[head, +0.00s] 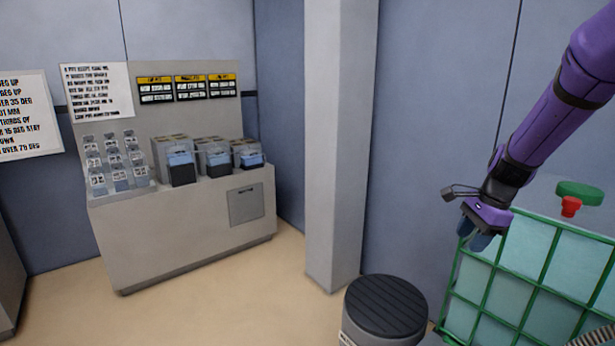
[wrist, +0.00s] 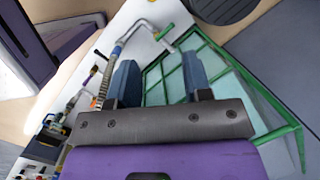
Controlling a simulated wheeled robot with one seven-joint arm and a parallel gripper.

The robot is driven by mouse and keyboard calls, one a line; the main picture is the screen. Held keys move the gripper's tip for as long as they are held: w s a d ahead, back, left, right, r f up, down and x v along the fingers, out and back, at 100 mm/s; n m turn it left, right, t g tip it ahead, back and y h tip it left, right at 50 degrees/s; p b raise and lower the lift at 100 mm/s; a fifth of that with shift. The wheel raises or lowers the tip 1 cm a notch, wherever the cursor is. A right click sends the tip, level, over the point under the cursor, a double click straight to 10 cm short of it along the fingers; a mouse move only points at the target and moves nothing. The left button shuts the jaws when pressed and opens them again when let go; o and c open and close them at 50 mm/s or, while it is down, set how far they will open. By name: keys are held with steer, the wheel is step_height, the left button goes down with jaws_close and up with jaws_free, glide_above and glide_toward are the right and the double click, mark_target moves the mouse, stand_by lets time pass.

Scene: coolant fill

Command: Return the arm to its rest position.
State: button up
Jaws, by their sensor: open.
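My purple arm (head: 560,100) reaches in from the upper right in the head view. My gripper (head: 480,240) hangs at its end, pointing down, by the upper left corner of a tank in a green cage (head: 520,275). In the wrist view my gripper (wrist: 160,85) has its two blue-grey fingers apart, with nothing between them. The caged tank (wrist: 225,80) also shows beyond the fingers there. Whether the gripper touches the cage cannot be told.
A grey counter (head: 190,235) with bottles and clear bins stands at the back left. A grey pillar (head: 340,140) stands mid-room. A round black-topped drum (head: 385,305) is left of the tank. A bent metal pipe (wrist: 135,28) and hose lie near the fingers. Floor is clear before the counter.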

steer(key=s+a+r+n+t+h, duration=0.1)
steer(key=s+a+r+n, duration=0.1)
steer(key=s+r+n, duration=0.3)
steer(key=s+a+r+n+t, duration=0.1)
steer(key=s+r+n, duration=0.5)
steer(key=s, duration=0.8)
steer(key=s+a+r+n+t+h, duration=0.1)
steer(key=s+a+r+n+t, duration=0.1)
steer(key=s+r+n, duration=0.3)
steer(key=s+a, duration=0.1)
steer(key=s, duration=0.3)
steer(key=shift+s+a+r+n+h, duration=0.2)
steer(key=shift+s+a+n+h, duration=0.1)
steer(key=shift+n, duration=0.1)
